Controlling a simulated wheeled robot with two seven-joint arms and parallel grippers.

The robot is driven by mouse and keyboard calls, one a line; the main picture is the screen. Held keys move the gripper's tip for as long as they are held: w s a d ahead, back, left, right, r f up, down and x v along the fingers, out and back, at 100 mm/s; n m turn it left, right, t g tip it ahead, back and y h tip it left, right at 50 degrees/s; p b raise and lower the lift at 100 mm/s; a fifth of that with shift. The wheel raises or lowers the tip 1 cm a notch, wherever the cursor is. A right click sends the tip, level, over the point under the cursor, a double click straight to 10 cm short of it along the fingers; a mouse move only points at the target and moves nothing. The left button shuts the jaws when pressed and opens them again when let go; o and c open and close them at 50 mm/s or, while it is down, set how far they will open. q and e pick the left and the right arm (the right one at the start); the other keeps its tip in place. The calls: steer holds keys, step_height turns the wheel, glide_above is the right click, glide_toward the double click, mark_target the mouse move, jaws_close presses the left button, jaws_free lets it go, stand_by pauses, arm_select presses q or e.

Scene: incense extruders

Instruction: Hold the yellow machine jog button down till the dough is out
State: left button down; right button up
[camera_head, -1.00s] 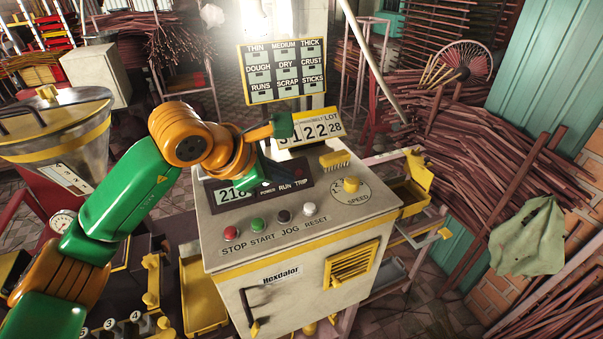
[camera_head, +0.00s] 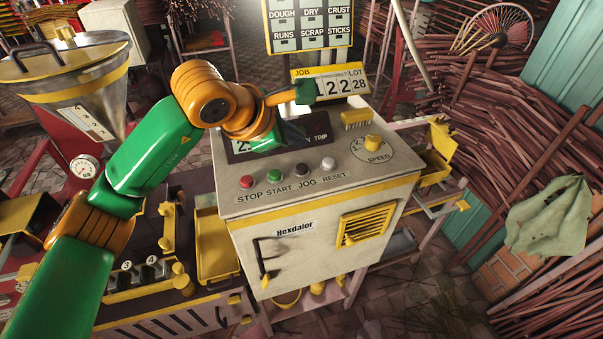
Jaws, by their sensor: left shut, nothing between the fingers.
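The cream control cabinet with yellow trim (camera_head: 330,204) stands in the middle. On its top, a row of buttons runs red STOP (camera_head: 247,182), green START (camera_head: 274,175), dark JOG (camera_head: 301,170) and pale RESET (camera_head: 328,164). The JOG button stands uncovered. My left arm reaches in from the left, and my left gripper (camera_head: 290,134) is shut and empty. It is over the dark display panel, behind the button row and apart from the JOG button. The arm hides part of the display's digits. My right gripper is out of view. No dough can be made out.
A job-number sign (camera_head: 330,84) stands behind the panel. A steel hopper (camera_head: 75,75) is at the left. Bundled brown sticks (camera_head: 500,125) fill the right side.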

mark_target(297, 169)
arm_select(q)
step_height(297, 169, down, 3)
steer(key=shift+f+b, duration=0.2)
steer(key=shift+b, duration=0.9)
steer(key=shift+w+f+b, duration=0.1)
steer(key=shift+f+b, duration=0.2)
steer(key=shift+r, duration=0.1)
stand_by(0.6)
steer(key=shift+f+b, duration=0.45)
steer(key=shift+b, duration=0.05)
steer(key=shift+f+b, duration=0.55)
steer(key=shift+b, duration=0.05)
stand_by(0.5)
stand_by(2.9)
steer(key=shift+r+p, duration=0.65)
steer(key=shift+r, duration=0.3)
